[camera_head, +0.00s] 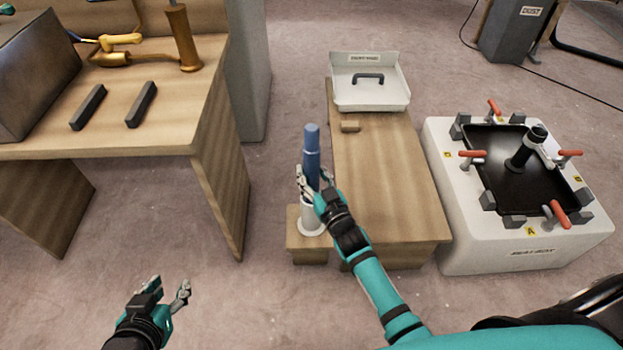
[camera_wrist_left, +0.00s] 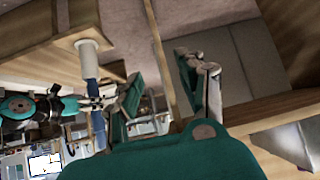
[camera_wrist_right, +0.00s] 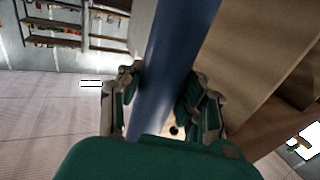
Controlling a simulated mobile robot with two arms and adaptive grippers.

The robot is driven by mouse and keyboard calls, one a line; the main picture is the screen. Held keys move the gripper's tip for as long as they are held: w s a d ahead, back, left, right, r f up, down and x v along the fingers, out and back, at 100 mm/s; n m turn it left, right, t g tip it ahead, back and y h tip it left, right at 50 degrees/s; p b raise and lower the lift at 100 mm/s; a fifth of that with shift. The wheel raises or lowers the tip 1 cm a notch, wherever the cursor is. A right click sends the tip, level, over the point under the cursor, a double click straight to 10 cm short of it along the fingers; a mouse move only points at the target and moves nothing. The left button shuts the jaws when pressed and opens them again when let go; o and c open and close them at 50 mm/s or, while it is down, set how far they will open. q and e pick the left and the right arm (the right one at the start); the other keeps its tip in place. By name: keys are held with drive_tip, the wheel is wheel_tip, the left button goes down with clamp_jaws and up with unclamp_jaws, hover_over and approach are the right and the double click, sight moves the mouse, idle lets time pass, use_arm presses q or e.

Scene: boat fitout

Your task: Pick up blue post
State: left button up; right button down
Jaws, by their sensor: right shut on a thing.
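The blue post (camera_head: 312,146) stands upright in a white round holder (camera_head: 313,217) at the left end of the low wooden bench. My right gripper (camera_head: 311,185) is shut on the post, a little above the holder. In the right wrist view the post (camera_wrist_right: 176,62) runs between both fingers. The left wrist view shows the white holder (camera_wrist_left: 92,54) and the post (camera_wrist_left: 99,125) with my right gripper beside it. My left gripper (camera_head: 168,288) is open and empty over the floor at lower left, apart from everything.
A white box (camera_head: 455,230) with red clamps stands right. A wooden table (camera_head: 165,120) with dark bars stands left. Floor between is clear.

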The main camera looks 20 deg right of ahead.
sight(311, 128)
drive_tip(key=shift+r, duration=0.2)
drive_tip(key=shift+r, duration=0.1)
wheel_tip(311, 128, up, 6)
drive_tip(key=p, duration=0.2)
drive_tip(key=shift+p, duration=0.3)
use_arm(q)
drive_tip(key=s+a+f+g+y+p, duration=0.25)
drive_tip(key=s+g, duration=0.35)
drive_tip(key=s, duration=0.4)
use_arm(e)
wheel_tip(311, 128, up, 6)
drive_tip(key=shift+r, duration=0.25)
wheel_tip(311, 128, up, 4)
drive_tip(key=shift+f+p, duration=0.1)
drive_tip(key=shift+p, duration=0.4)
use_arm(q)
drive_tip(key=s+x, duration=0.1)
drive_tip(key=x, duration=0.6)
drive_tip(key=shift+f+h, duration=0.25)
drive_tip(key=shift+h, duration=0.2)
use_arm(e)
drive_tip(key=shift+r, duration=0.75)
